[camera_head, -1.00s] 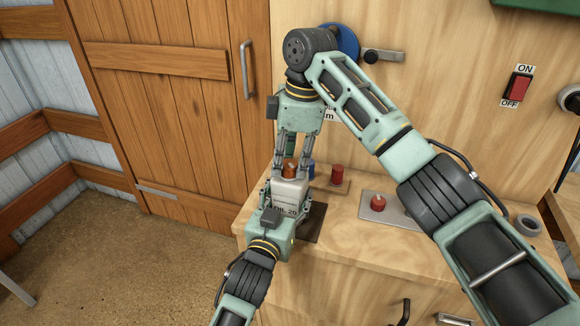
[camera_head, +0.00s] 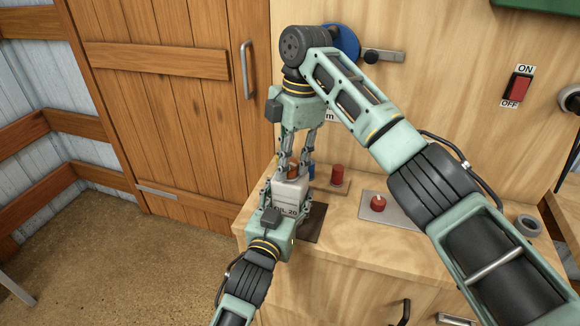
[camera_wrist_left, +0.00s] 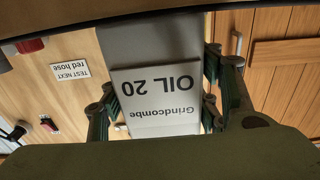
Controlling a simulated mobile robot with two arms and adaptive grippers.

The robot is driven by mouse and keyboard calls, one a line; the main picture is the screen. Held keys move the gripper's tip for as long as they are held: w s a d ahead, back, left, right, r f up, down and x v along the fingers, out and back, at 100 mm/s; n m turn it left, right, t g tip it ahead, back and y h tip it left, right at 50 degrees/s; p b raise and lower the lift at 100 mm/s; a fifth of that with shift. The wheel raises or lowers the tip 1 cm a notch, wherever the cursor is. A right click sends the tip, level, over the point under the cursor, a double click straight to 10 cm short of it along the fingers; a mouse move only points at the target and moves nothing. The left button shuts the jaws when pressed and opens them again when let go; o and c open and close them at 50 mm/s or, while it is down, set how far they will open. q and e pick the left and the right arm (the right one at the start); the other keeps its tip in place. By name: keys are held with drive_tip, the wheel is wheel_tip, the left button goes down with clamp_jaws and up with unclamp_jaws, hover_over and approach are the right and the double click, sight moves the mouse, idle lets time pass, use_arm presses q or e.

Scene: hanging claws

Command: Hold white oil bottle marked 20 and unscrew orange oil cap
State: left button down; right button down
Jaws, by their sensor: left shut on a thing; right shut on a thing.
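The white oil bottle (camera_head: 289,190) stands upright at the left end of the wooden bench. Its label, reading "Grindcombe OIL 20", shows upside down in the left wrist view (camera_wrist_left: 158,95). My left gripper (camera_head: 284,200) is shut on the bottle, with a finger on each side of it in the wrist view. The orange cap (camera_head: 293,170) is at the bottle's top, mostly hidden by fingers. My right gripper (camera_head: 294,168) comes down from above and is shut on the cap. I cannot tell whether the cap is still on the thread.
A red cylinder (camera_head: 337,175) and a red knob on a grey plate (camera_head: 378,203) are to the right on the bench. A blue item (camera_head: 311,170) sits just behind the bottle. A grey tape roll (camera_head: 527,225) lies farther right. The bench front (camera_head: 340,280) has handles.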

sight(295, 160)
drive_tip(key=shift+s+a, duration=0.1)
drive_tip(key=shift+a, duration=0.1)
drive_tip(key=c, duration=1.5)
unclamp_jaws()
drive_tip(key=shift+c, duration=0.2)
drive_tip(key=shift+o, duration=0.5)
drive_tip(key=shift+d, duration=0.1)
wheel_tip(295, 160, up, 12)
drive_tip(key=w+d, duration=0.1)
drive_tip(key=shift+d, duration=0.3)
